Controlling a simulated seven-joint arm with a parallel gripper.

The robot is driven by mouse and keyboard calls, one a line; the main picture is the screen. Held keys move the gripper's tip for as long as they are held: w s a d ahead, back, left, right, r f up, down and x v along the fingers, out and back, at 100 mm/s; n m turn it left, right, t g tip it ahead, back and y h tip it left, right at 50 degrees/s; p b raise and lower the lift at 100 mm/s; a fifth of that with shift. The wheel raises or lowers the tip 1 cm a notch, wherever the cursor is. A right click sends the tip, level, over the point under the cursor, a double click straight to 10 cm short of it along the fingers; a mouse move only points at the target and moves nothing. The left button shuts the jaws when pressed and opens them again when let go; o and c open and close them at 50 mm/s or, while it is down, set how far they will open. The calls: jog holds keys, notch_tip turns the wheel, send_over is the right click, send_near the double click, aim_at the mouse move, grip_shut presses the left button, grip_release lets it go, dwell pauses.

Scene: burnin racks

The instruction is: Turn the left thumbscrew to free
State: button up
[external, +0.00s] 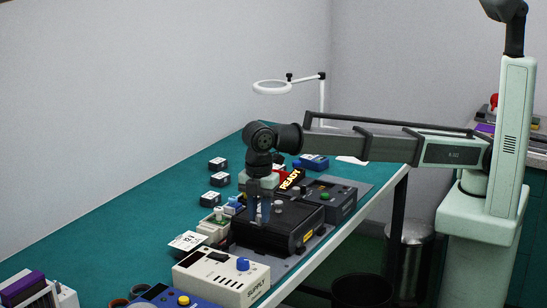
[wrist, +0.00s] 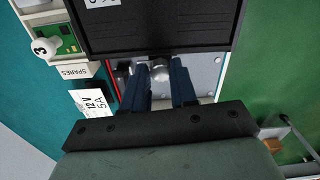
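In the wrist view a silver round knob, apparently a thumbscrew (wrist: 161,74), sits at the edge of the black unit (wrist: 155,35). My gripper (wrist: 159,64) has its two blue fingers on either side of the knob, with narrow gaps seeming to show between fingers and knob. I cannot tell whether either finger touches it. In the external view my gripper (external: 261,218) points down at the black unit (external: 292,222) on the bench. The knob cannot be made out there, and no second thumbscrew is clear.
A cream supply box (external: 221,277) stands in front of the black unit. A SPARES tray (wrist: 75,71) lies left in the wrist view.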

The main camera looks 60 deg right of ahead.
aim_at(259, 215)
jog(key=o, duration=0.4)
jog(key=shift+c, duration=0.2)
notch_tip(259, 215, up, 14)
dwell(0.5)
jog(key=shift+f, duration=0.15)
